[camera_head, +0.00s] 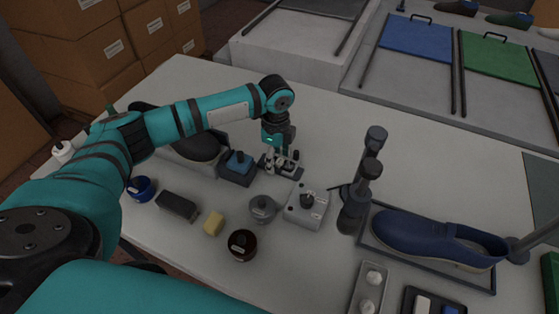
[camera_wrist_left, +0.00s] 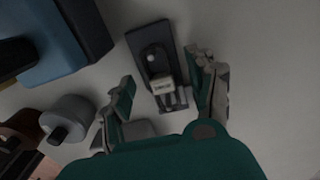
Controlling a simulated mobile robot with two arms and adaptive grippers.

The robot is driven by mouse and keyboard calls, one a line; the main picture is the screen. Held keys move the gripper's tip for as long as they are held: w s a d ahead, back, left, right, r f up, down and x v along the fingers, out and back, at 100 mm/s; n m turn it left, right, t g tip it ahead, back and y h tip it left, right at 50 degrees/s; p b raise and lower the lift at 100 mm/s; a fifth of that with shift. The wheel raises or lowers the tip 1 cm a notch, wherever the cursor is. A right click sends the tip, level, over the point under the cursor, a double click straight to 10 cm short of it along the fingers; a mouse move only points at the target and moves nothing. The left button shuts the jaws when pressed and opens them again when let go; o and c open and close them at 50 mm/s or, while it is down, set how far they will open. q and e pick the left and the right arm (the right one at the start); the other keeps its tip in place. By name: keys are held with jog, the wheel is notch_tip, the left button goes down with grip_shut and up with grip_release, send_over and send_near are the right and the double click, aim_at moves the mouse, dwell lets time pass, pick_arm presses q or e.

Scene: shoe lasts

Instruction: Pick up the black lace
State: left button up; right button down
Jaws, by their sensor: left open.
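My left gripper (camera_head: 281,156) is open and points down over a small dark holder (camera_head: 292,173) on the white table. In the left wrist view the open fingers of my left gripper (camera_wrist_left: 164,80) stand on either side of the holder (camera_wrist_left: 146,40). A small pale label (camera_wrist_left: 163,87) lies on the holder between the fingers, with dark strands (camera_wrist_left: 168,101) below it that may be the black lace. I cannot tell for sure, and the fingers hide part of the holder in the head view. I see no contact. My right gripper is not in view.
A blue-topped block (camera_head: 239,163) stands left of the holder, and a grey box with a black knob (camera_head: 306,206) stands in front. A round grey pot (camera_head: 262,209), a yellow block (camera_head: 213,223) and a blue shoe (camera_head: 432,238) are nearby.

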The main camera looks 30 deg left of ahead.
pick_arm(q)
jog(key=c, duration=0.8)
